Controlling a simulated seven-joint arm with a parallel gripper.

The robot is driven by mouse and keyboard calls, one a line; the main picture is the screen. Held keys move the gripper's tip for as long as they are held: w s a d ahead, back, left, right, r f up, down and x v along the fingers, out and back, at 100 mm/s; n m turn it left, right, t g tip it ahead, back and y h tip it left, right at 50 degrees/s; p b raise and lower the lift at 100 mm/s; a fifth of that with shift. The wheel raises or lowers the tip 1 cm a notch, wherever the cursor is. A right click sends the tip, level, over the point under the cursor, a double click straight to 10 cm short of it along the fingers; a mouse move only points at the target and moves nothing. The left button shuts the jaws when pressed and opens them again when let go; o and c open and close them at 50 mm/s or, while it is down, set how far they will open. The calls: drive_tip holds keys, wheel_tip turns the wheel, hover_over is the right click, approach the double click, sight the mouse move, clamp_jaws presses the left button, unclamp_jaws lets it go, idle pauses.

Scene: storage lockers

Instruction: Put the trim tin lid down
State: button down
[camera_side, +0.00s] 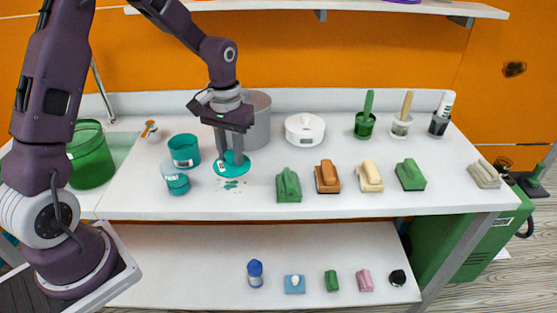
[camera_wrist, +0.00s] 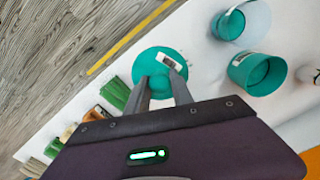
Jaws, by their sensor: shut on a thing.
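The tin lid (camera_side: 221,170) is a round teal disc with a small knob and a white label. It lies level under my gripper (camera_side: 234,159). The lid also shows in the wrist view (camera_wrist: 146,62), just beyond my fingertips (camera_wrist: 160,82). My fingers are shut on the lid's knob, which they partly hide. I cannot tell whether the lid touches the white counter (camera_side: 330,205) or hangs just above it. Teal spots (camera_side: 231,186) mark the counter in front of it. An open teal tin (camera_side: 184,150) stands to the left; it shows in the wrist view (camera_wrist: 250,75).
A clear jar with teal contents (camera_side: 175,180) stands left of the lid. A grey pot (camera_side: 258,122) is close behind my gripper, with a white round container (camera_side: 305,129) beside it. A green block tool (camera_side: 289,186) lies to the right. The counter's front edge is near.

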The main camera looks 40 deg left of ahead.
drive_tip(key=w, duration=0.1)
drive_tip(key=w+d+f+n, duration=0.1)
drive_tip(key=shift+w+f, duration=0.1)
drive_tip(key=shift+w, duration=0.2)
drive_tip(key=w+a+r+n, duration=0.2)
drive_tip(key=w+a+n, duration=0.1)
drive_tip(key=w+n, duration=1.1)
drive_tip(key=shift+m, duration=0.7)
drive_tip(key=f, duration=0.3)
drive_tip(key=w+f, duration=0.1)
drive_tip(key=f, duration=0.6)
drive_tip(key=shift+w, duration=0.3)
drive_tip(key=c, duration=1.1)
unclamp_jaws()
drive_tip(key=shift+d, duration=0.1)
wheel_tip(320, 180, up, 12)
drive_tip(key=shift+r, duration=0.15)
